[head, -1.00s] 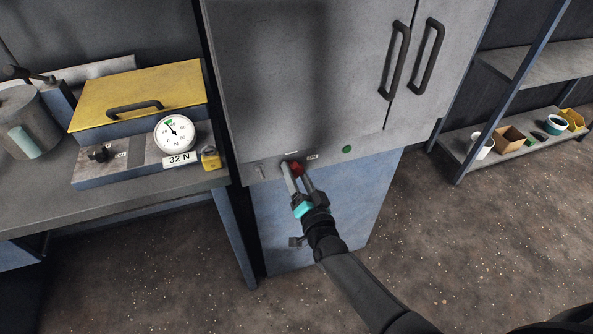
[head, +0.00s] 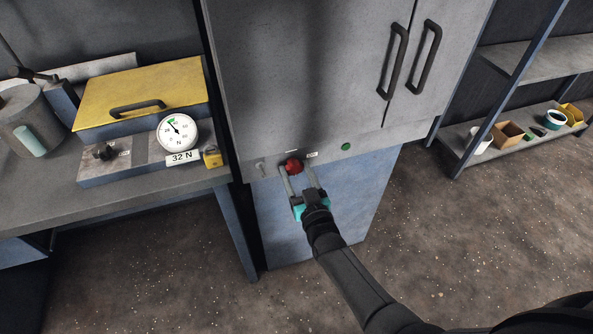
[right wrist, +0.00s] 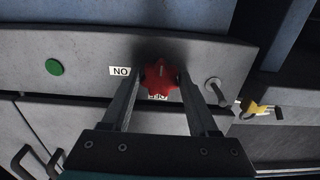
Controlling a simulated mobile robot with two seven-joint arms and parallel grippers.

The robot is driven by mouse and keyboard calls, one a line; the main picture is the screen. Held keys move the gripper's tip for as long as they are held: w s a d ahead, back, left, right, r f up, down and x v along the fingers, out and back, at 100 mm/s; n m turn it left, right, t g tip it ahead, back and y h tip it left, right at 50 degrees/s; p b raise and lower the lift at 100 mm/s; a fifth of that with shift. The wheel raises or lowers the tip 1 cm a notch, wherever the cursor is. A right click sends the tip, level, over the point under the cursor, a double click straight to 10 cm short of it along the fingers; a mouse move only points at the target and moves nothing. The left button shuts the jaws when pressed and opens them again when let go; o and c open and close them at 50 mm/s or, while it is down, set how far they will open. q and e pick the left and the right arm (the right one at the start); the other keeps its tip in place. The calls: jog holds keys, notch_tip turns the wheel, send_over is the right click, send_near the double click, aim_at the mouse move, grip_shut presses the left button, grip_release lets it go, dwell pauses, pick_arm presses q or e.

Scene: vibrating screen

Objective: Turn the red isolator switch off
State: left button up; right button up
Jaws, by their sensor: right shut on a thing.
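The red isolator switch (head: 293,166) is a lobed knob on the lower front panel of the grey cabinet. It also shows in the right wrist view (right wrist: 160,80), between an ON label (right wrist: 120,71) and a metal hook-like part. An OFF label below it is partly hidden. My right gripper (head: 297,173) is at the panel with one finger on each side of the knob, shut on it. In the right wrist view the fingertips (right wrist: 160,84) flank the knob. I cannot tell which position the switch points to. My left gripper is not in view.
A green button (head: 346,147) sits right of the switch. The cabinet's dark door handles (head: 398,58) are above. At left is a bench (head: 120,208) with a dial gauge (head: 177,132) and yellow-lidded box (head: 140,90). A shelf (head: 480,150) stands at right.

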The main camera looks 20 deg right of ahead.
dwell(0.3)
jog(key=o, duration=1.3)
jog(key=s+p, duration=0.1)
jog(key=s, duration=0.9)
jog(key=s+p, duration=0.1)
jog(key=s, duration=0.4)
jog(key=shift+s+d+p, duration=0.15)
jog(key=shift+d+p, duration=0.1)
jog(key=shift+p, duration=0.05)
